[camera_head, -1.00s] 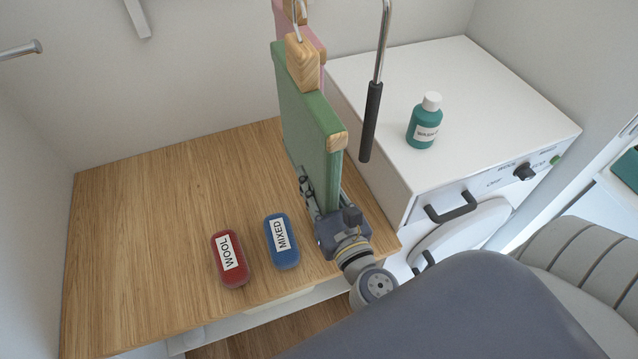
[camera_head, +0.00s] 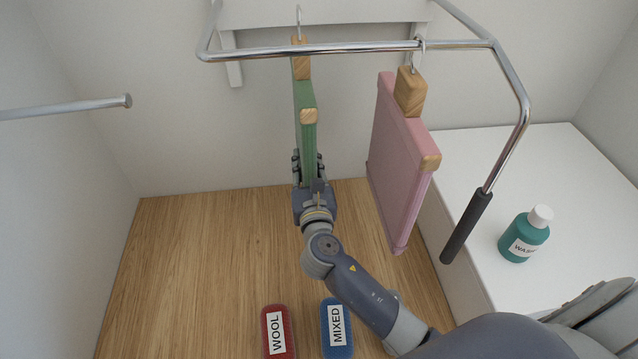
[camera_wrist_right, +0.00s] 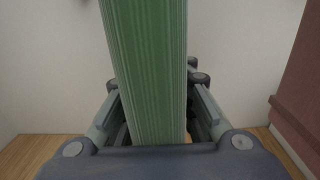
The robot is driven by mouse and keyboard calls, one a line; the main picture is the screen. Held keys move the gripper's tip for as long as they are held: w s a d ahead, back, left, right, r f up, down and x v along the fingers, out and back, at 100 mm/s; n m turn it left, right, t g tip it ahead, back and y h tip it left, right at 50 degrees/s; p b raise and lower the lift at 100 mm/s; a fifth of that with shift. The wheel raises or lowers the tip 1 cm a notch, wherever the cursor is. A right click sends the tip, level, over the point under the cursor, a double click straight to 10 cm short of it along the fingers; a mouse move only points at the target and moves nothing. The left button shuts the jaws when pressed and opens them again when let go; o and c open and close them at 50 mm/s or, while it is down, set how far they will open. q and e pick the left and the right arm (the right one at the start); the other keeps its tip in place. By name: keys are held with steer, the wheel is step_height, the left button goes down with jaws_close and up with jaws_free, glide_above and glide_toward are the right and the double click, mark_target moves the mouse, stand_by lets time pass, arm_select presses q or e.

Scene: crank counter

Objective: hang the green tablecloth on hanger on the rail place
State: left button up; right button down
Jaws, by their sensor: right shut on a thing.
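The green tablecloth on its wooden hanger (camera_head: 306,100) is upright in the head view, left of the pink cloth. Its metal hook rises near the chrome rail (camera_head: 350,49); I cannot tell whether the hook touches the rail. My right gripper (camera_head: 309,172) is shut on the lower part of the green tablecloth. In the right wrist view the green cloth (camera_wrist_right: 145,65) stands between the two fingers. My left gripper is not in view.
A pink cloth on a hanger (camera_head: 400,150) hangs from the rail to the right. A dark handle (camera_head: 466,228) hangs from the rail frame. A bottle (camera_head: 525,234) stands on the white machine (camera_head: 560,170). Red (camera_head: 278,331) and blue (camera_head: 337,327) labelled items lie on the wooden counter (camera_head: 190,260).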

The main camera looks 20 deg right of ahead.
steer(key=w+r, duration=0.1)
steer(key=w, duration=0.3)
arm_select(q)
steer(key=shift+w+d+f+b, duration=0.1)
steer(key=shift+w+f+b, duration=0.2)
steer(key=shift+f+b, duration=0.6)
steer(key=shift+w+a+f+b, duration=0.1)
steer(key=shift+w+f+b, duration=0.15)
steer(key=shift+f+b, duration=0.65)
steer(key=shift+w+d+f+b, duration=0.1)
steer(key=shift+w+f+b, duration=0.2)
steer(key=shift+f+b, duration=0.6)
arm_select(e)
steer(key=f+v, duration=0.1)
steer(key=v, duration=1.5)
steer(key=shift+s+a, duration=0.15)
steer(key=shift+a, duration=0.2)
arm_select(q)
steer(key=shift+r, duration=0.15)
arm_select(e)
steer(key=c, duration=1.3)
jaws_free()
